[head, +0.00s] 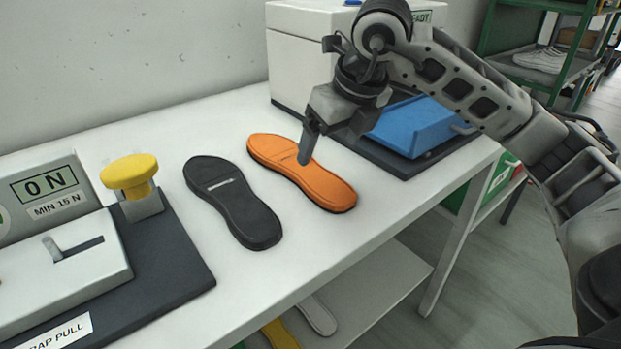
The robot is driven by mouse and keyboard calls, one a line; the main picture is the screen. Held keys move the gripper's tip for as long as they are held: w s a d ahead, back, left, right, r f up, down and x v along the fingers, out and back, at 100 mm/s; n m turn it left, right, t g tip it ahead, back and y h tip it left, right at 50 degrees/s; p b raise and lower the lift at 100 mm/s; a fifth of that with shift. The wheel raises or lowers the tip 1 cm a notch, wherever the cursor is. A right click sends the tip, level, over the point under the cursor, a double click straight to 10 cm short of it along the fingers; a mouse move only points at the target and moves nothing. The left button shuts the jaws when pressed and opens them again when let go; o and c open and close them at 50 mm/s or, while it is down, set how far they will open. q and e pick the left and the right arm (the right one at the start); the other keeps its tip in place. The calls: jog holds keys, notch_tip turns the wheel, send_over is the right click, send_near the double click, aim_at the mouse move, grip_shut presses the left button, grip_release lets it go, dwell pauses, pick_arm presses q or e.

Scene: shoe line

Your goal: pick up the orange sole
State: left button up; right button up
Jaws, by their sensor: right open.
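The orange sole (327,187) lies flat on the white table, its long side running from upper left to lower right. A black sole (241,207) lies to its left, roughly parallel and apart from it. My right gripper (304,158) reaches in from the upper right and points down over the middle of the orange sole. It is open, but only one fingertip shows clearly. I cannot tell whether that fingertip touches the sole. My left gripper is not in view.
A machine with a yellow knob (130,173) stands at the left. A blue tray-like part (412,126) on a dark base and a white box (298,58) stand behind. The table front (330,235) is clear. A green shelf (548,60) holds shoes at the right.

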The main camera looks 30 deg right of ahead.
aim_at(312, 173)
jog(key=x, duration=0.7)
jog(key=shift+w+a+f, duration=0.2)
jog(key=shift+w+a, duration=0.15)
jog(key=shift+w, duration=0.1)
jog(key=c, duration=1.2)
